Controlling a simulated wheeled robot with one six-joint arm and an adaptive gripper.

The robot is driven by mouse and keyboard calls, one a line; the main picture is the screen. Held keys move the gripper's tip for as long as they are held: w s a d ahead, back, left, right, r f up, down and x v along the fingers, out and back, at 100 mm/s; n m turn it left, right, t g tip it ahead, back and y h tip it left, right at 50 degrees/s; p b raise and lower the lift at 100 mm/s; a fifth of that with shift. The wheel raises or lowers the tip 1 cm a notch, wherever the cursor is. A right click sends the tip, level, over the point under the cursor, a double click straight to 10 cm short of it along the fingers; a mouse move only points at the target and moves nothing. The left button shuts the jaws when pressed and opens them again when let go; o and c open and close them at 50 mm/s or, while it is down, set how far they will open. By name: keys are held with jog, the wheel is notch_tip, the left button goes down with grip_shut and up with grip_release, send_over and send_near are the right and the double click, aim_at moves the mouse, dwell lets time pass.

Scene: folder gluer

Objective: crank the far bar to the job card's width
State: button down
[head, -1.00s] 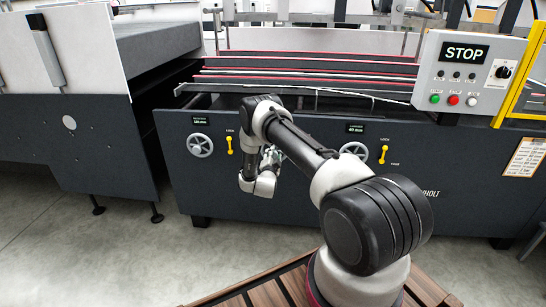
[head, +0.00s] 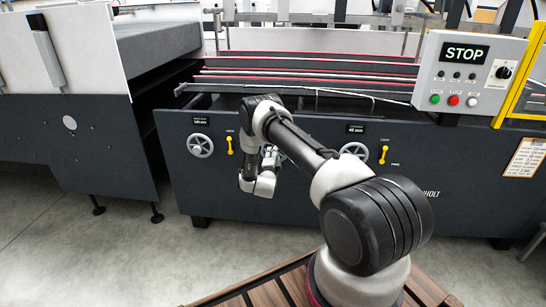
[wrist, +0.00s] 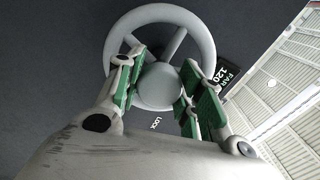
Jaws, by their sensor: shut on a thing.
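In the wrist view a grey handwheel (wrist: 203,40) stands on the dark machine panel. The two green-padded fingers of my gripper (wrist: 158,88) are closed on its round hub (wrist: 160,86), one on each side. A small display (wrist: 226,75) beside the wheel reads "FAR" and 120, its edge cut off by a finger. A LOCK label (wrist: 155,121) shows beside the hub; the lever there is hidden. In the head view my gripper (head: 268,165) is at the panel's middle, and my arm hides the held wheel. A printed card (head: 525,157) hangs at the right, its text too small to read.
Another handwheel (head: 200,145) with a yellow lever (head: 230,145) is to the left. A partly hidden wheel (head: 355,150) with a lever (head: 383,154) and a 40 mm display (head: 356,128) is to the right. A STOP control box (head: 468,75) stands above right.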

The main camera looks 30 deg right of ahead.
jog(key=c, duration=0.9)
grip_release()
jog(key=v, duration=1.2)
